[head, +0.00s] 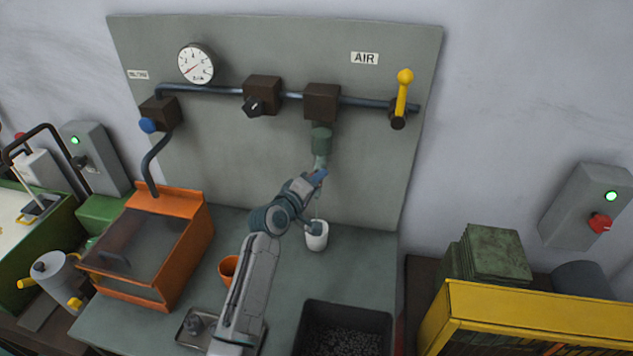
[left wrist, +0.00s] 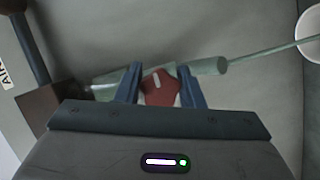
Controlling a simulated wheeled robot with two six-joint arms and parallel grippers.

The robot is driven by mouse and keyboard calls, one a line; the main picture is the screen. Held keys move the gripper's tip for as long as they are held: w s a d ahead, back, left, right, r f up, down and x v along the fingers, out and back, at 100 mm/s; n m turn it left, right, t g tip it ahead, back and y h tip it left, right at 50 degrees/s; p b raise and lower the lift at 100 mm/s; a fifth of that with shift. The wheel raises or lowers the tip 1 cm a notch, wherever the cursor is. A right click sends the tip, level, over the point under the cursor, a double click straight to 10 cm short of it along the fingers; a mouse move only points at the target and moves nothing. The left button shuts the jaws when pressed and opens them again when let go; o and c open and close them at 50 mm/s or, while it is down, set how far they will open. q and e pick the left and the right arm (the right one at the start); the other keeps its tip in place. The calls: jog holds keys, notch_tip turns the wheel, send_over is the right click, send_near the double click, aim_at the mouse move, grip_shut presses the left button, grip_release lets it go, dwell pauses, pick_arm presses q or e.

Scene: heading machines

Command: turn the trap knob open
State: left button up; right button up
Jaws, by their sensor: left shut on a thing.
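The trap bowl (head: 321,140) is grey-green and hangs under a brown block (head: 321,102) on the air pipe. The trap knob (left wrist: 160,88) is red with a pale mark, seen in the left wrist view. The mark points roughly across the pale green drain stem (left wrist: 205,67). My left gripper (head: 318,178) is just below the bowl. In the left wrist view its blue fingers (left wrist: 160,86) are shut on the knob, one on each side. In the head view the gripper hides the knob. My right gripper is in neither view.
A white cup (head: 317,237) stands on the bench below the trap, with a thin tube leading down towards it. An orange cup (head: 229,268), an orange hooded box (head: 180,206) and a dark bin (head: 345,310) stand nearby. A yellow lever (head: 403,90) is at upper right.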

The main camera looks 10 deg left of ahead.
pick_arm(q)
jog(key=shift+f, duration=0.1)
jog(key=o, duration=1)
jog(key=b+v, duration=0.4)
jog(key=v, duration=0.6)
jog(key=shift+s+a, duration=0.1)
jog(key=shift+s, duration=0.25)
